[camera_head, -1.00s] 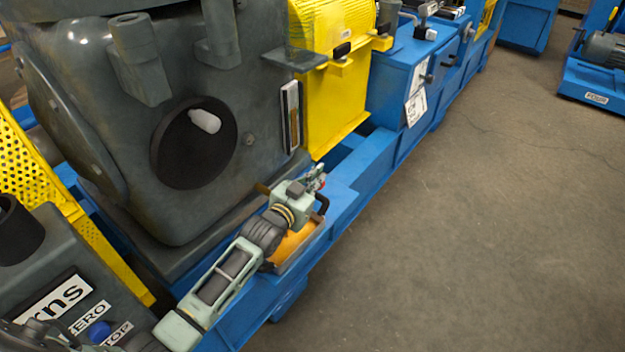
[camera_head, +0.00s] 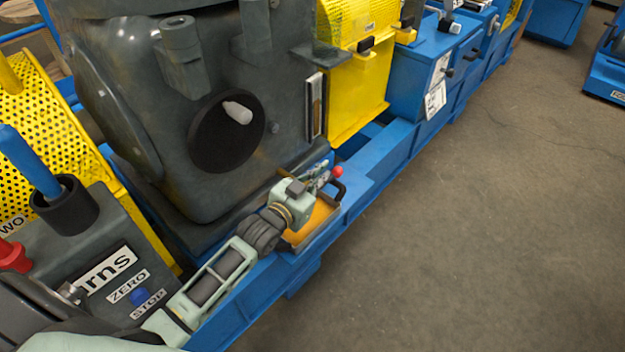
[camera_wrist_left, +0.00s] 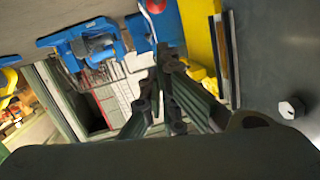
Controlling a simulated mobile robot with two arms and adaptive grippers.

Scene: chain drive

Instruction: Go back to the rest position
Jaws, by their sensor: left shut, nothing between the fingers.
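My left arm comes in from the lower left in the head view and reaches along the front of the blue machine base (camera_head: 372,178). My left gripper (camera_head: 320,176) is over the far end of an orange-bottomed tray (camera_head: 316,222), beside the dark gearbox housing (camera_head: 180,130). The left wrist view shows its fingers (camera_wrist_left: 160,88) together, with nothing held between them. My right gripper is in neither view.
A red knob (camera_head: 338,171) is close to the left gripper. A yellow guard (camera_head: 357,90) and a blue cabinet (camera_head: 418,75) stand farther along. A lever panel (camera_head: 105,270) is at lower left. The floor (camera_head: 480,230) at right is clear.

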